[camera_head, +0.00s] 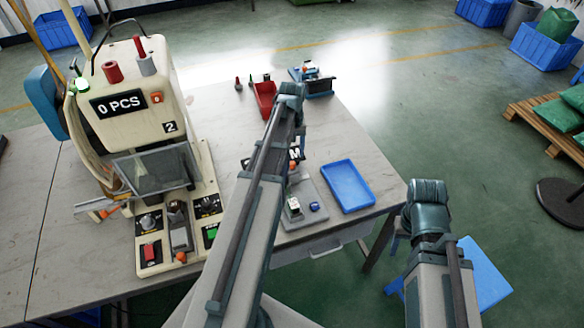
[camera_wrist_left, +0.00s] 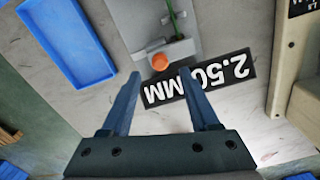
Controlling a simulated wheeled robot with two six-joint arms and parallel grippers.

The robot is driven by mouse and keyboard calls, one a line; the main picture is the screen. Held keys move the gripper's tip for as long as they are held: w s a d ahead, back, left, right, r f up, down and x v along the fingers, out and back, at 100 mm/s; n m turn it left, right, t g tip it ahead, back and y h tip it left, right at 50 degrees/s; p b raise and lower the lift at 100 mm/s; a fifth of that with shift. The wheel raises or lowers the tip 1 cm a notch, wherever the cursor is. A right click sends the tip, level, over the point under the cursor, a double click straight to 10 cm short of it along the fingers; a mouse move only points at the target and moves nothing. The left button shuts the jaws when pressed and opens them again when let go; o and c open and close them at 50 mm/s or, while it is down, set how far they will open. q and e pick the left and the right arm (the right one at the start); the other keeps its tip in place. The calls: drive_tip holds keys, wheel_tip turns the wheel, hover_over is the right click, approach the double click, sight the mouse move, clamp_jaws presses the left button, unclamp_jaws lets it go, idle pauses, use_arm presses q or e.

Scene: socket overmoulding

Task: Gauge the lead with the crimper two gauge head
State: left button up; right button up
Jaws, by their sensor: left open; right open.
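The crimper (camera_head: 130,85) with display "0 PCS" and label "2" stands on the left of the table. To its right is a grey gauge fixture (camera_head: 318,215) with an orange knob (camera_head: 293,167). In the left wrist view, the fixture (camera_wrist_left: 120,22) shows its orange knob (camera_wrist_left: 159,62), a thin green lead (camera_wrist_left: 173,22) lying along it, and a black "2.50 MM" label (camera_wrist_left: 222,80). My left gripper (camera_wrist_left: 160,76) is open and empty, its fingertips on either side of the view of the orange knob; I cannot tell the height.
A blue tray (camera_head: 347,187) lies right of the fixture, close to the table edge. A red bin (camera_head: 264,100) and a small blue device (camera_head: 318,86) stand behind. My left arm covers the table's middle. Blue crates and green sacks stand on the floor at right.

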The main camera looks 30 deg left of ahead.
sight(292, 163)
use_arm(q)
wheel_tip(292, 163, down, 5)
drive_tip(key=b, duration=0.3)
drive_tip(key=shift+b, duration=0.4)
drive_tip(key=shift+r, duration=0.1)
clamp_jaws()
idle(0.9)
